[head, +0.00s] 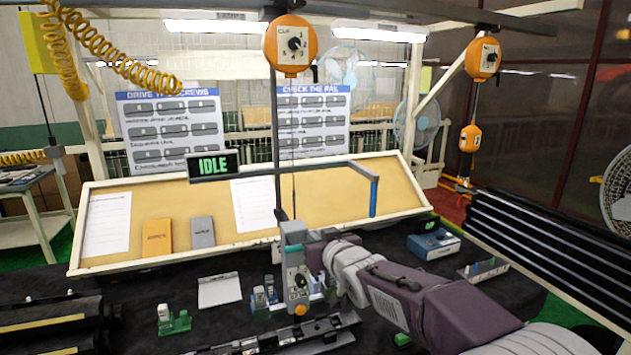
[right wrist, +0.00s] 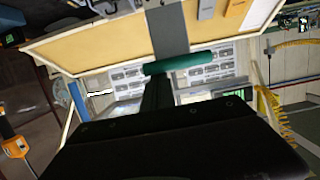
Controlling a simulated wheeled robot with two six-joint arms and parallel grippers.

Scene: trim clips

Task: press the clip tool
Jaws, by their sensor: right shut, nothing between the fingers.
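The clip tool (head: 294,262) is grey with teal parts and stands upright below a cable from the orange balancer (head: 291,45). Its lower end is just above the dark trim rail (head: 275,340) at the front of the bench. My right gripper (head: 316,252) is shut and empty, its front end close beside the tool's upper right side. I cannot tell whether they touch. In the right wrist view, a teal bar (right wrist: 180,64) and a grey strip (right wrist: 168,30) lie just past my dark fingers (right wrist: 155,92). The display (head: 214,166) reads IDLE. My left gripper is not in view.
Small clip blocks (head: 173,319) and a white card (head: 220,290) lie left of the tool. A blue box (head: 433,245) and a clip tray (head: 482,268) are at the right. A slanted tan board (head: 330,190) stands behind. Dark bars (head: 545,235) fill the right edge.

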